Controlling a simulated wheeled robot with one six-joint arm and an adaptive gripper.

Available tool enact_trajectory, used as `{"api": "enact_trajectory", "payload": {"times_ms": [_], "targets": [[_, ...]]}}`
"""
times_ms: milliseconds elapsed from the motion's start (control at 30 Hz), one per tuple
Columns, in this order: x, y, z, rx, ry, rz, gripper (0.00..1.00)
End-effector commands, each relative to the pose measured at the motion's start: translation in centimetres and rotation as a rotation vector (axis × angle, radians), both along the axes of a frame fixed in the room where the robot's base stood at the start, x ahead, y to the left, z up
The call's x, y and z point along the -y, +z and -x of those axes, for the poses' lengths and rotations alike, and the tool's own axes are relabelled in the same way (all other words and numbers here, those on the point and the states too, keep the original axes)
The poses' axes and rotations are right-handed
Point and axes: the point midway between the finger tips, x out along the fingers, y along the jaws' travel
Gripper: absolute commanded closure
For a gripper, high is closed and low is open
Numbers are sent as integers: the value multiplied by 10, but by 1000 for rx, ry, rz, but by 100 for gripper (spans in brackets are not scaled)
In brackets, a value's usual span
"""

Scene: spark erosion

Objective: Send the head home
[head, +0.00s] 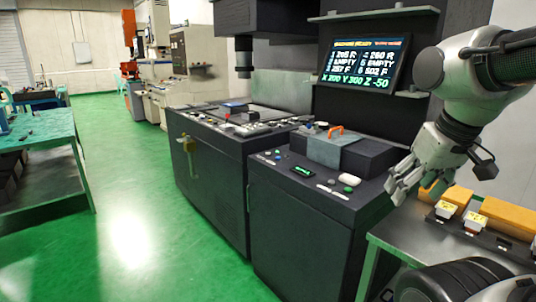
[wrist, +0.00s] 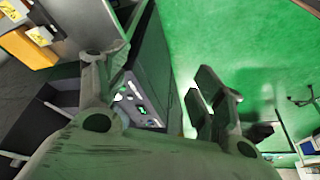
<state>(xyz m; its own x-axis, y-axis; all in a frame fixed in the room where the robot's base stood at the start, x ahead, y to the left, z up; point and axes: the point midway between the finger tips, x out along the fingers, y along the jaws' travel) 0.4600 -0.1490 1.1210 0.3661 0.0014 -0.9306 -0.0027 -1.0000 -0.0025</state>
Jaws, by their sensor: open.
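The machine's dark head (head: 243,57) hangs at the top centre above the work table (head: 240,118). The screen (head: 362,60) on the back panel lists numbered slots, some marked EMPTY, and reads X 200 Y 300 Z -50. The control panel (head: 305,180) on the front cabinet carries a small green-lit display (head: 302,171), a white oval button (head: 350,180), a green button (head: 347,190) and several small buttons. My gripper (head: 405,185) is open and empty to the right of this panel. In the wrist view my gripper (wrist: 160,65) has its fingers spread, with the panel (wrist: 142,105) beyond them.
A green workbench (head: 40,130) stands at left. The green floor (head: 130,220) between is clear.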

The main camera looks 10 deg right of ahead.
Motion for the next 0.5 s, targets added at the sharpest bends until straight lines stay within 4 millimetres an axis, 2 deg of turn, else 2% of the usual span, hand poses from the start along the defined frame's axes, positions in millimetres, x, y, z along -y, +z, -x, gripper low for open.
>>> {"api": "enact_trajectory", "payload": {"times_ms": [33,67,300,500], "targets": [[0,0,0,0,0,0,49],[0,0,0,0,0,0,55],[0,0,0,0,0,0,98],[0,0,0,0,0,0,100]]}}
